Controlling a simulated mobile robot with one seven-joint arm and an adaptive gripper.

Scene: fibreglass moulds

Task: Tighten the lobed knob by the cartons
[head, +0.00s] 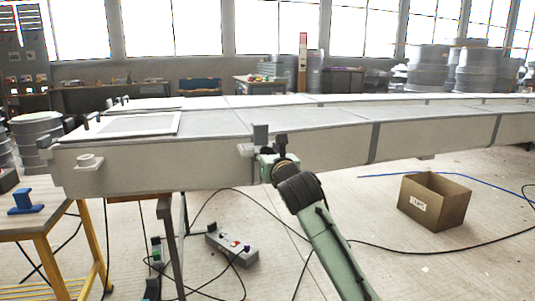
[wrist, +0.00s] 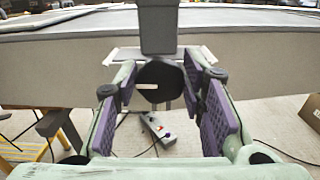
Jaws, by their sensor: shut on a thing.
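A dark, roundish knob (wrist: 158,86) with a pale pointer line on its face shows in the wrist view, in front of a light bracket (wrist: 122,56) on the mould's side wall. My gripper (wrist: 160,78) has its purple pads on either side of the knob and is shut on it. The knob's lobes are too dark to make out. In the head view my gripper (head: 268,165) is at the side of the long pale mould (head: 330,150), and the knob is hidden behind it. A grey upright clamp part (head: 261,135) rises above it.
One open cardboard carton (head: 433,203) stands on the floor to the right. A grey control box (head: 232,246) and cables lie on the floor below. A yellow-legged table (head: 45,228) with a blue part (head: 24,201) is at left. Another pale fitting (head: 88,162) sits on the mould's left end.

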